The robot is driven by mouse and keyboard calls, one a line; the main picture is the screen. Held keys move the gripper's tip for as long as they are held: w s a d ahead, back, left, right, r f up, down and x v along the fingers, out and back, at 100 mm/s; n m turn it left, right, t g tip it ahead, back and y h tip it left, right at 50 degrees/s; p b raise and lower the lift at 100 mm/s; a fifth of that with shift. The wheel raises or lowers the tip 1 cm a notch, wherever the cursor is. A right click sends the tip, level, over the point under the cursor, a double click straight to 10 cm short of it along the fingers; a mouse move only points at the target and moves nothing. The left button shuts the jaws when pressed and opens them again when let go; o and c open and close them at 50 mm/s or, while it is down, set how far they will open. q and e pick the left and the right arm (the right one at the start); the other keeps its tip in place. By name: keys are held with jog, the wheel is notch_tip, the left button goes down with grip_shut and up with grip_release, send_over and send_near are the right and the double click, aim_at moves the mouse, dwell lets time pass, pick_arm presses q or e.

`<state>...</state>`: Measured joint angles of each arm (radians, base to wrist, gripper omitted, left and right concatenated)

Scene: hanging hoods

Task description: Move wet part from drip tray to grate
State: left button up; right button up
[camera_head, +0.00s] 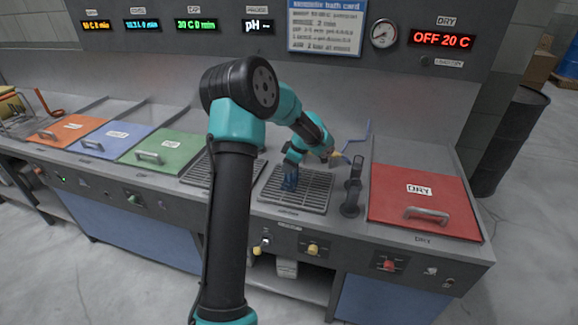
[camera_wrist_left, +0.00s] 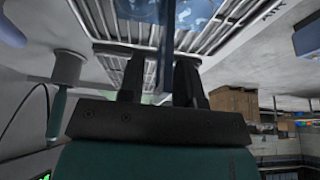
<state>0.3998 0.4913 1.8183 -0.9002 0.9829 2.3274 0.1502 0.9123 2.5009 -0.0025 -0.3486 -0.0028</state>
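A blue part (camera_head: 290,178) is over the slatted grate (camera_head: 313,203) in the middle of the bench. It also shows as a blue marbled shape with a thin blue strip (camera_wrist_left: 165,50) in the left wrist view. My left gripper (camera_wrist_left: 162,75) points down at it from above, its two dark fingers on either side of the strip. A gap shows beside the strip, so the fingers look open. In the head view my left gripper (camera_head: 291,163) is small beside the blue part. A second slatted surface (camera_head: 195,168) lies to the left, partly hidden by my arm. My right gripper is out of view.
A black upright holder (camera_head: 352,188) and a blue hook-shaped piece (camera_head: 358,140) stand just right of the grate. A red DRY lid (camera_head: 415,190) lies farther right. Green (camera_head: 165,152), blue (camera_head: 115,138) and orange (camera_head: 68,130) lids line the left.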

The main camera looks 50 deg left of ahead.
pick_arm(q)
jog(key=v, duration=1.2)
jog(key=shift+a+r, duration=0.1)
jog(key=shift+r, duration=0.05)
jog(key=d+f+m+h, duration=0.1)
jog(key=d+f+m, duration=0.4)
jog(key=d+m, duration=0.4)
jog(key=s+d+f+m, duration=0.1)
jog(key=d+f+m, duration=0.5)
jog(key=d, duration=0.6)
jog(key=d+f+m+h, duration=0.1)
jog(key=d+f+m, duration=0.3)
jog(key=d+m, duration=0.55)
jog(key=s+d+f+n+t+h, duration=0.1)
jog(key=s+f+h, duration=0.2)
jog(key=s+f, duration=0.6)
jog(key=s+d+f+n+t+h, duration=0.1)
jog(key=s+f+t+h, duration=0.1)
jog(key=s+f, duration=0.6)
notch_tip(320, 180, down, 5)
jog(key=shift+s+d+f+h, duration=0.15)
jog(key=shift+s+d+h, duration=0.2)
jog(key=shift+d+h, duration=0.05)
